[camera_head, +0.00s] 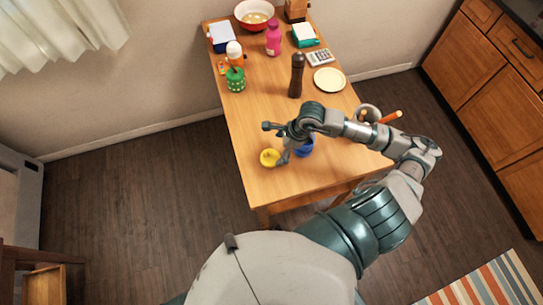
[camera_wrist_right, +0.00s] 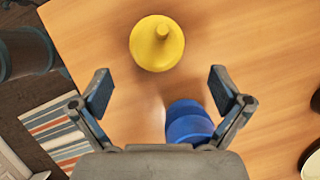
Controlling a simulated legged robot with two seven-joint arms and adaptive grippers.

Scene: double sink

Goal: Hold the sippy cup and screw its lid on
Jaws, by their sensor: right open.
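The yellow lid (camera_head: 269,157) with its small spout lies on the wooden table near its front left edge. In the right wrist view, the lid (camera_wrist_right: 157,43) is just beyond my fingertips, between their lines. The blue cup (camera_head: 304,148) is right of the lid, partly hidden by my right arm. In the right wrist view, the cup (camera_wrist_right: 188,122) shows near the right finger, its lower part hidden by the gripper body. Lid and cup are apart. My right gripper (camera_head: 275,143) is open and empty above the table; its spread fingers (camera_wrist_right: 160,88) also show in the wrist view. My left gripper is out of view.
A dark pepper mill (camera_head: 297,76) and a cream plate (camera_head: 329,79) stand behind my right arm. A green container (camera_head: 235,79), a pink bottle (camera_head: 273,38) and a red-and-white bowl (camera_head: 254,14) are farther back. The table's left middle (camera_head: 252,118) is clear.

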